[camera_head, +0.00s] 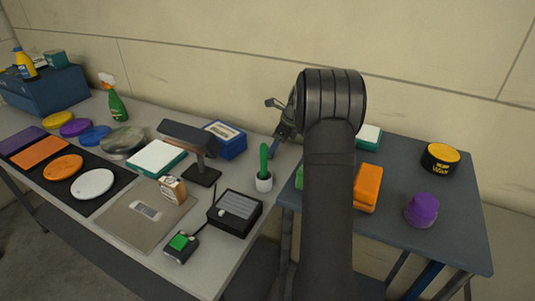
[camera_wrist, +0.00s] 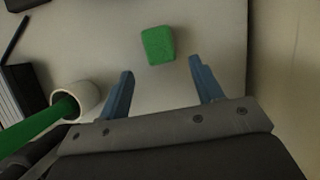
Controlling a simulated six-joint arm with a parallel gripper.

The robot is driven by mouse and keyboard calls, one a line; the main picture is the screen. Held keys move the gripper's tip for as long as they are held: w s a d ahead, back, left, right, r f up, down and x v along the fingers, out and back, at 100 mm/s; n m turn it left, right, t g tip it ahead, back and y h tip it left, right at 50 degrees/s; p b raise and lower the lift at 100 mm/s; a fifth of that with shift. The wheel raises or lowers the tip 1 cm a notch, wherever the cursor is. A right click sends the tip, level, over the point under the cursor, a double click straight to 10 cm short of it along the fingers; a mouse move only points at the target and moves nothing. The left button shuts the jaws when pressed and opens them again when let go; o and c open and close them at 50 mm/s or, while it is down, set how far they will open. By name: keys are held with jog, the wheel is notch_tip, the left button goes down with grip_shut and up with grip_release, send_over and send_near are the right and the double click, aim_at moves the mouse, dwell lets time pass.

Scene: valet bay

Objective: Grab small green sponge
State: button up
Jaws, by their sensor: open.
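A small green sponge (camera_wrist: 158,45) lies on a light tabletop in the wrist view. It sits ahead of my gripper (camera_wrist: 160,67), roughly centred between the two blue fingers. The fingers are spread apart with nothing between them, and the sponge is just beyond their tips in the picture. In the head view my gripper (camera_head: 281,136) is over the right end of the long table, partly hidden by my arm. I cannot make out this sponge there. A green piece (camera_head: 299,177) shows beside my arm on the right table, mostly hidden.
A white pot (camera_head: 264,183) with a green-handled brush stands close to the gripper; the pot (camera_wrist: 76,99) is left in the wrist view. A black box (camera_head: 235,212) and a dark stand (camera_head: 204,175) are nearby. The right table holds an orange sponge (camera_head: 367,187).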

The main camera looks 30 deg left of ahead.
jog(key=x, duration=0.4)
jog(key=shift+w+a+f, duration=0.1)
jog(key=shift+f, duration=0.15)
jog(key=c, duration=1)
jog(key=shift+c, duration=0.3)
